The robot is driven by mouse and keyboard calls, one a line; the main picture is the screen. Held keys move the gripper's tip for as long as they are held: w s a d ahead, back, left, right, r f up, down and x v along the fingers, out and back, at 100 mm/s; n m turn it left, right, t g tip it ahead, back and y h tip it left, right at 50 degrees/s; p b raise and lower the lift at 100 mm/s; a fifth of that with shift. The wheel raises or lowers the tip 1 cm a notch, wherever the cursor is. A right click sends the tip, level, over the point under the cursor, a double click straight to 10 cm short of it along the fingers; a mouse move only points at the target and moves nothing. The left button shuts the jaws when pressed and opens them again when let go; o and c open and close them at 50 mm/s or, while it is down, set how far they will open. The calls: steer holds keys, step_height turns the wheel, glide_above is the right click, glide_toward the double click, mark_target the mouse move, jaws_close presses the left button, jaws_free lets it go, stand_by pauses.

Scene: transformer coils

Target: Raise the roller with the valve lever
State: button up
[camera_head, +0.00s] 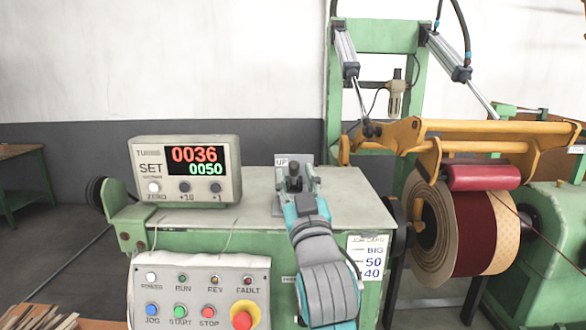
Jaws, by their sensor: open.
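The valve lever (294,170) is a small dark part on a grey plate marked UP (281,161), on top of the green cabinet. My gripper (298,187) is open at the lever; its dark fingers overlap the lever, and I cannot tell whether they touch it. My teal and grey wrist hides the front of the plate. The red roller (482,177) hangs from the orange swing frame (480,129) at the right. It is low, at the top of the wound coil (470,232), and seems to rest on it.
A counter box (187,168) reading 0036 and 0050 stands left of the lever. A button panel (198,290) with a red emergency button (242,316) is on the cabinet front. Two air cylinders (346,50) slant down to the orange frame. A job card (367,258) is right of my wrist.

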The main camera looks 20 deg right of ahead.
mark_target(295, 172)
steer(key=shift+x, duration=1.6)
jaws_close()
